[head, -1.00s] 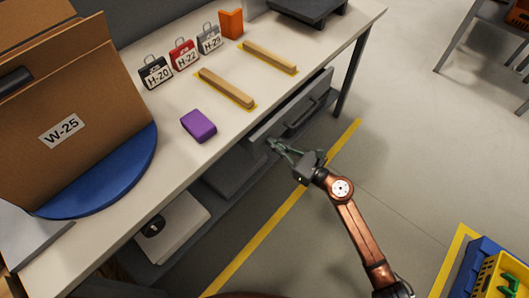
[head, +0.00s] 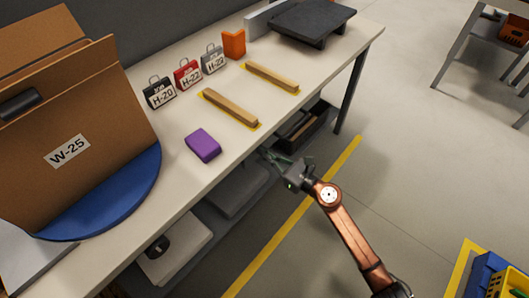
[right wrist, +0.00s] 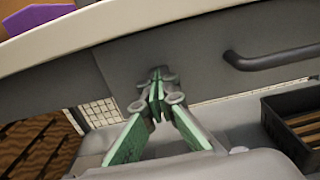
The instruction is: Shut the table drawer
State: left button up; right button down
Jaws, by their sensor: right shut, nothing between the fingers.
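The grey drawer front (right wrist: 205,65) with its dark bar handle (right wrist: 275,57) shows in the right wrist view, just under the pale tabletop edge. In the head view the drawer no longer sticks out; the tabletop (head: 200,180) hides it. It looks level with the table's edge, but I cannot tell whether a small gap is left. My right gripper (head: 266,153) is shut and empty at the table's front edge. In the right wrist view its fingertips (right wrist: 157,85) are at the drawer front, left of the handle; contact is not certain. My left gripper is not in view.
A dark bin (head: 310,128) stands on the shelf under the table. A purple block (head: 203,145), two wooden strips (head: 230,107) and (head: 271,77), and a cardboard box (head: 85,125) on a blue disc (head: 135,200) are on top.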

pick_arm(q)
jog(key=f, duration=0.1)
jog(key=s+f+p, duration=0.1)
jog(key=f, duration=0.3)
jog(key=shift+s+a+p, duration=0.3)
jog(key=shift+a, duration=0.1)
pick_arm(e)
jog(key=v, duration=1.4)
